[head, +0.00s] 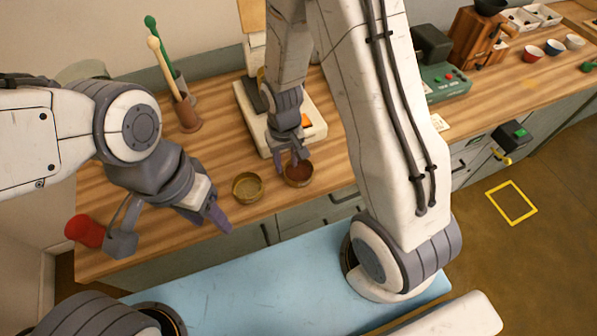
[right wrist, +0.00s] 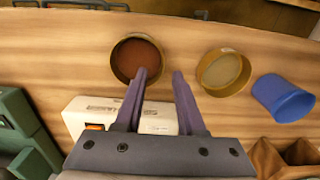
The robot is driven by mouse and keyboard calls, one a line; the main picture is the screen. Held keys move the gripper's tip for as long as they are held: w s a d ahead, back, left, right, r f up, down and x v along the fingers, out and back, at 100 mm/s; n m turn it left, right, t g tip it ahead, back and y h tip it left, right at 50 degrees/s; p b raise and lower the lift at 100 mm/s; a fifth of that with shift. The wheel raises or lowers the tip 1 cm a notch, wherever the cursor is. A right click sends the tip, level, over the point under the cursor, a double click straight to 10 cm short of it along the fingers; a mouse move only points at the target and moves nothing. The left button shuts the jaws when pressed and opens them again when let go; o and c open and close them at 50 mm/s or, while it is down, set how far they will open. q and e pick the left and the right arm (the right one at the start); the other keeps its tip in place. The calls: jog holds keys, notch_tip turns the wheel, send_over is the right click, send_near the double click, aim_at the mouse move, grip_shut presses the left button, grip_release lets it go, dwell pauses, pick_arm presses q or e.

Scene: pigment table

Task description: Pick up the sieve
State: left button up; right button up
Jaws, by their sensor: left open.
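Two round, brass-rimmed, sieve-like pans stand side by side near the table's front edge. One has a red-brown inside (head: 299,175) and also shows in the right wrist view (right wrist: 122,74). The other has a dull yellow-grey inside (head: 248,188), also in the right wrist view (right wrist: 224,71). I cannot tell for sure which is the sieve. My right gripper (right wrist: 159,73) is open. Its fingers appear either side of the red-brown pan's near rim; contact cannot be told. In the head view it hangs over that pan (head: 291,160). My left gripper (head: 212,214) is open and empty, left of the pans.
A white scale (head: 314,121) stands behind the pans. A blue cup (right wrist: 284,98) lies beside the yellow-grey pan in the right wrist view. A red cup (head: 85,230) is at far left. A brown mortar-like holder (head: 186,118) with pestles stands behind. A green device (head: 447,82) is at right.

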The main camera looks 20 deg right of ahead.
aim_at(285, 174)
jog(key=f, duration=0.1)
jog(key=f+p, duration=0.1)
jog(key=f, duration=0.2)
jog(key=shift+w+a+f, duration=0.15)
jog(key=shift+a+f, duration=0.15)
jog(key=shift+f, duration=0.1)
grip_shut()
dwell(1.1)
